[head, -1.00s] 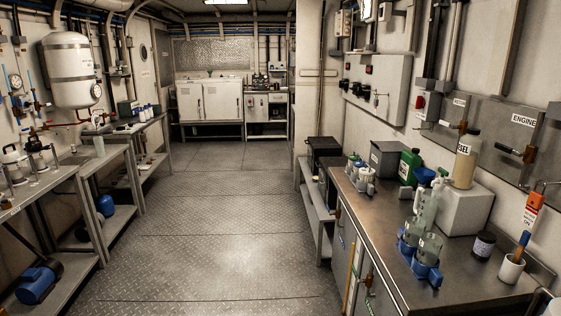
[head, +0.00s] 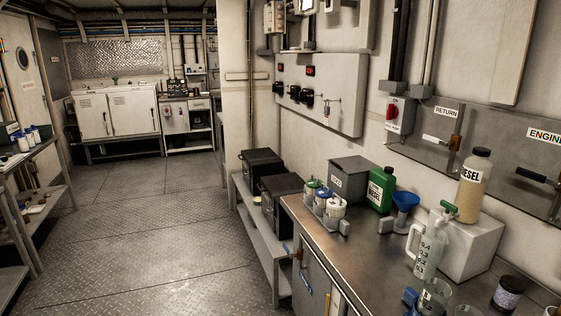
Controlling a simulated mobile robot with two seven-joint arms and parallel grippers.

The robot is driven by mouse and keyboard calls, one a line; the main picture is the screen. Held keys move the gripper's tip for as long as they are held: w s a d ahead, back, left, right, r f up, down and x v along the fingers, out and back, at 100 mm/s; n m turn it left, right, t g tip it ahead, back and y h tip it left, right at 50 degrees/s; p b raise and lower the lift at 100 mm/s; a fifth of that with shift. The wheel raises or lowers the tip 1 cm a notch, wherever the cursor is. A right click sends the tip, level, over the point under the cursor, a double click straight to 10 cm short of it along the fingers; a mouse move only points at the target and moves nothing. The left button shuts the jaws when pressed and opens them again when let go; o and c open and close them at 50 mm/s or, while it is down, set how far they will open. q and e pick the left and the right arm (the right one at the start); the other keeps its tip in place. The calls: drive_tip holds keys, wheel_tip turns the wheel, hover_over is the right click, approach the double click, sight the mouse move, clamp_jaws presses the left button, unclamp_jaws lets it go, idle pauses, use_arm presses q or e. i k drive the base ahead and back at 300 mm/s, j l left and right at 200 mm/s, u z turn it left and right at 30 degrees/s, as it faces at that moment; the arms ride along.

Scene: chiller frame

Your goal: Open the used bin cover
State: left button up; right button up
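Two black lidded boxes stand on a low grey shelf left of the steel bench: a rear black box (head: 262,162) and a front black box (head: 281,184). Both lids look closed. A grey box (head: 358,178) with a small label sits at the back of the bench, and its top looks shut. I cannot read the label, and I cannot tell which of these is the used bin. Neither of my grippers is in view.
The steel bench (head: 345,240) carries a green bottle (head: 381,189), a blue funnel (head: 404,203), a clear jug (head: 429,252), a diesel bottle (head: 474,185) and a dark jar (head: 508,293). The tread-plate floor (head: 150,240) left of the low shelf (head: 262,236) is clear.

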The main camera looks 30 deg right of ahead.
sight(355, 164)
drive_tip(key=i, duration=1.7)
drive_tip(key=i+z, duration=0.1)
drive_tip(key=i, duration=0.65)
drive_tip(key=i+j+z, duration=0.15)
drive_tip(key=i, duration=0.65)
drive_tip(key=i+j+z, duration=0.1)
drive_tip(key=z, duration=1.6)
